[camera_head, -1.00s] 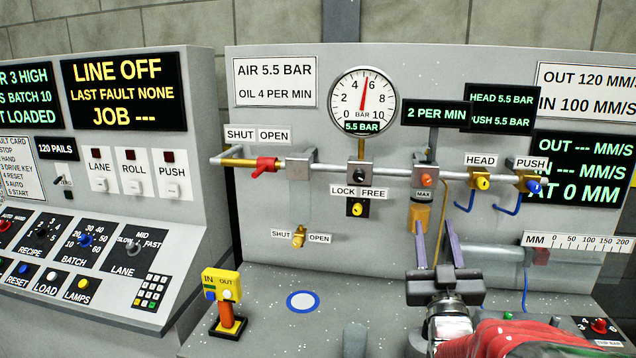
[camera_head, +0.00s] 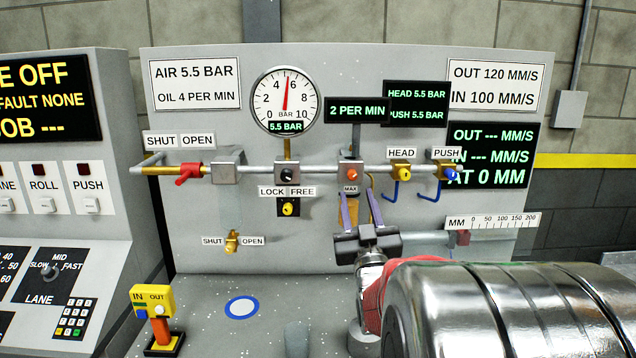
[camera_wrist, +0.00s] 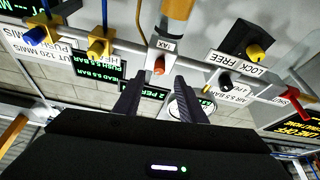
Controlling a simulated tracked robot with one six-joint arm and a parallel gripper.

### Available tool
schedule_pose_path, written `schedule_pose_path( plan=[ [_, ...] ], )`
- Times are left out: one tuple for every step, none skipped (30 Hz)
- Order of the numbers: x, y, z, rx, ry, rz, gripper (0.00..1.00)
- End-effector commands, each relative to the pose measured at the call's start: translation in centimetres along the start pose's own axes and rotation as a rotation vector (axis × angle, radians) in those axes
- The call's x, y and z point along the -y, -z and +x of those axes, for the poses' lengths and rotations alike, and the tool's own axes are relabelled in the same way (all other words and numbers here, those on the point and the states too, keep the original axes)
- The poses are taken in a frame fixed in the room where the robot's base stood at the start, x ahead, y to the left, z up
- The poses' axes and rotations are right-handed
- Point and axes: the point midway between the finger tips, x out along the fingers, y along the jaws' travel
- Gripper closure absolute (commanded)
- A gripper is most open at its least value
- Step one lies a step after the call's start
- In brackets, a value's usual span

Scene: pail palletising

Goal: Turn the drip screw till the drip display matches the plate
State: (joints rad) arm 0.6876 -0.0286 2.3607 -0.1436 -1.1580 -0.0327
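The drip screw (camera_head: 351,174) is a small orange-red knob on a grey block on the air pipe, above a MAX label and an amber bowl. The drip display (camera_head: 357,111) above it reads 2 PER MIN. The plate (camera_head: 195,84) at upper left reads AIR 5.5 BAR, OIL 4 PER MIN. My gripper (camera_head: 357,192) is open, its two purple-grey fingers pointing at the screw from below in the head view. In the wrist view, which is upside down, the screw (camera_wrist: 159,67) lies just beyond and between my open fingertips (camera_wrist: 160,78); I see no contact.
A round gauge (camera_head: 286,100) shows 5.5 BAR. Yellow HEAD (camera_head: 403,174) and blue PUSH (camera_head: 451,174) knobs sit right of the screw. A black LOCK/FREE knob (camera_head: 287,176) and red shut-open lever (camera_head: 188,173) sit left. A cylinder with a MM scale (camera_head: 490,221) is at lower right.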

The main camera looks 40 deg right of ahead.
Motion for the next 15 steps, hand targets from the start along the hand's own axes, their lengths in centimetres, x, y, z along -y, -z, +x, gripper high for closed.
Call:
schedule_pose_path(
  plan=[
    [0.0,0.0,0.8,0.0,0.001,0.0,0.63],
    [0.1,0.0,1.3,-0.001,0.001,0.0,0.63],
    [0.1,0.0,1.9,-0.001,0.001,0.0,0.63],
    [0.1,0.0,2.3,0.0,0.001,0.0,0.63],
    [0.0,0.0,2.8,0.0,0.001,0.0,0.63],
    [0.0,0.0,3.4,0.0,0.001,0.0,0.63],
    [0.0,0.0,3.8,-0.001,0.001,0.0,0.63],
    [0.1,-0.1,4.2,0.0,0.001,0.0,0.63],
    [0.0,0.0,4.8,0.0,0.001,0.0,0.63],
    [0.0,0.0,5.1,0.0,0.001,0.0,0.63],
    [0.0,0.0,5.4,0.0,0.001,0.0,0.63],
    [0.0,0.0,5.8,0.0,0.001,0.0,0.63],
    [0.0,0.0,6.1,0.0,0.0,0.0,0.63],
    [0.0,-0.1,6.3,0.0,0.0,0.0,0.63],
    [0.0,0.0,6.5,0.0,0.0,0.0,0.63]
  ],
)
